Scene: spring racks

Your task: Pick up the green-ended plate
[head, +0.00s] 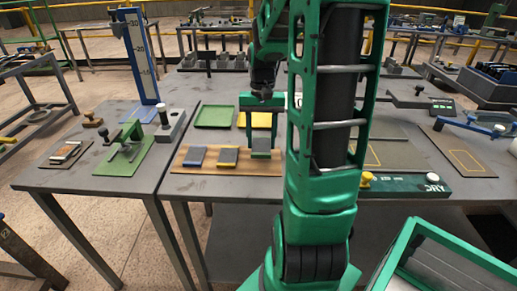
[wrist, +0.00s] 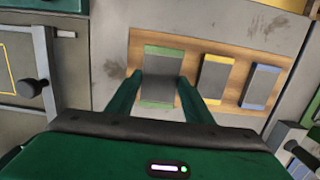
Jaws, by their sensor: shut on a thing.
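The green-ended plate (wrist: 161,68) is grey with green strips at its ends. In the wrist view it sits between the two fingers of my gripper (wrist: 160,82), which are shut on its sides. In the head view the plate (head: 261,143) hangs below or stands under my gripper (head: 261,132), at the right part of a wooden board (head: 215,168). I cannot tell whether it is clear of the board. A yellow-ended plate (head: 228,156) and a blue-ended plate (head: 197,156) lie on the board to its left; both show right of it in the wrist view.
A green tray (head: 214,116) and a yellow tray (head: 263,119) lie behind the board. A green stand (head: 128,150) and a tall blue gauge (head: 140,58) are on the left table. A green panel marked DRY (head: 420,187) lies at right. My arm hides part of the table.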

